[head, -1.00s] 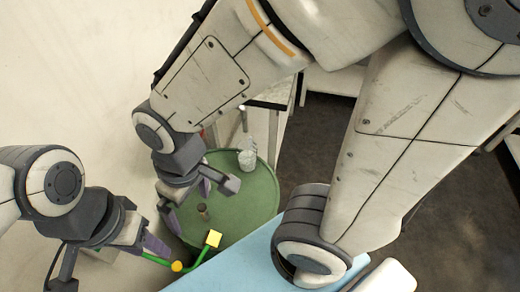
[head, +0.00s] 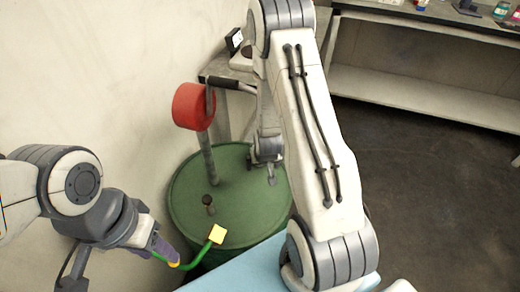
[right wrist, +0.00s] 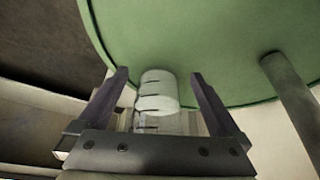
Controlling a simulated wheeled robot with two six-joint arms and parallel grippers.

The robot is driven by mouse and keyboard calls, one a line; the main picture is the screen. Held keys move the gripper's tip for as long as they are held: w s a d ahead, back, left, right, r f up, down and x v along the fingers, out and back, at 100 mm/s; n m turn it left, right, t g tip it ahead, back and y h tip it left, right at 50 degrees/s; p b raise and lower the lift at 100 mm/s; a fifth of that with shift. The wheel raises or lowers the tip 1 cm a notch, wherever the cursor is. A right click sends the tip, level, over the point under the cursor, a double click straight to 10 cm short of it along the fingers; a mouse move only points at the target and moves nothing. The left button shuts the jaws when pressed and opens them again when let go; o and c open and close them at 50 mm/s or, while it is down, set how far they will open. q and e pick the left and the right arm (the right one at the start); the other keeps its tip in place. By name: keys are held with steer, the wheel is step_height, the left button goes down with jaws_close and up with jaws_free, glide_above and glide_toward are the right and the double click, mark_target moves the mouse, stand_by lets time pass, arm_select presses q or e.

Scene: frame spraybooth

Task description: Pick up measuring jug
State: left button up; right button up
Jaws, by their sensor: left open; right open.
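The measuring jug (right wrist: 157,92), whitish with dark graduation marks, shows in the right wrist view at the green drum top's edge. My right gripper (right wrist: 159,76) is open, with one finger on each side of the jug in that view and a gap on both sides. I cannot tell how deep the jug lies between the fingers. In the head view my right gripper (head: 266,168) is over the right part of the drum top, and the jug is hidden there by my arm. My left gripper (head: 162,250) is open at the lower left, away from the jug.
The green drum (head: 240,215) carries a grey post with a red cylinder (head: 193,106) and a small brown peg (head: 208,204). A light blue surface (head: 250,268) is in front; a shelved bench (head: 430,75) stands behind.

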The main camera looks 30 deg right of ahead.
mark_target(261, 168)
steer(key=w, duration=0.1)
steer(key=w+d, duration=0.1)
steer(key=w, duration=0.1)
steer(key=shift+w+d, duration=0.1)
steer(key=shift+w, duration=0.05)
steer(key=w, duration=0.1)
steer(key=w+d, duration=0.1)
steer(key=w+p, duration=0.1)
steer(key=w, duration=0.1)
steer(key=shift+d+f, duration=0.3)
steer(key=shift+d, duration=0.05)
steer(key=shift+w+f, duration=0.15)
steer(key=shift+f, duration=0.15)
steer(key=c, duration=1.1)
steer(key=shift+c, duration=1)
steer(key=shift+r, duration=0.15)
